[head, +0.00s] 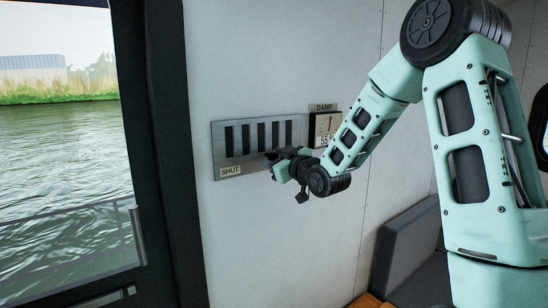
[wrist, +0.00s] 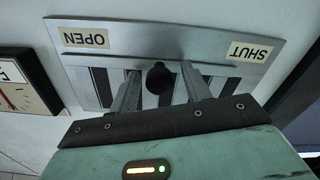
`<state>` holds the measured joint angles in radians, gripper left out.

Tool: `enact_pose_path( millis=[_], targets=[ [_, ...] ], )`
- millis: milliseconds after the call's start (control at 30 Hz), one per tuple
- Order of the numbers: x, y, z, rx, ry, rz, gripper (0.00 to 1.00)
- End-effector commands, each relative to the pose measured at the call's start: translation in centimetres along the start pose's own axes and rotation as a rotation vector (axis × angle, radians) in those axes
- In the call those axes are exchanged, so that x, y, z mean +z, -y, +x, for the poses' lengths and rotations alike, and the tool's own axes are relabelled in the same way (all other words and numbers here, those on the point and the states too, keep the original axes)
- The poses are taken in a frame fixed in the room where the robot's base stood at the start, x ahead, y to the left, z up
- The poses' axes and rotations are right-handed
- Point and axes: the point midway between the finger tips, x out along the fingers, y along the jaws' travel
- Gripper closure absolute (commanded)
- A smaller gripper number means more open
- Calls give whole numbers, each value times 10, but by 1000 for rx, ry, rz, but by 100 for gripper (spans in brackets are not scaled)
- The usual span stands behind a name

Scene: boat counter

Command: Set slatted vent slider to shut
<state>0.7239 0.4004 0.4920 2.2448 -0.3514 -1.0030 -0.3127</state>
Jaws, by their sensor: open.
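The slatted vent (head: 217,152) is a grey metal plate on the white wall, with several dark upright slots. Its SHUT label (head: 230,171) is at the lower left in the head view. In the wrist view the vent plate (wrist: 165,35) appears upside down, with the OPEN label (wrist: 86,39) left and the SHUT label (wrist: 249,52) right. A black slider knob (wrist: 158,78) stands between the labels, around midway. My gripper (wrist: 160,74) is open, with one finger on each side of the knob and gaps visible. In the head view my gripper (head: 283,165) covers the vent's lower right and hides the knob.
A DAMP gauge (head: 325,126) is on the wall just right of the vent; it also shows at the left in the wrist view (wrist: 22,85). A dark door frame (head: 165,150) with water beyond is to the left. A grey seat (head: 405,255) is at lower right.

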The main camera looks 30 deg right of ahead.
Motion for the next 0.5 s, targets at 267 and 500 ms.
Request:
enact_pose_path(
  millis=[267,500],
  targets=[
    [0,0,0,0,0,0,100],
    [0,13,0,-2,-1,-2,100]
  ],
)
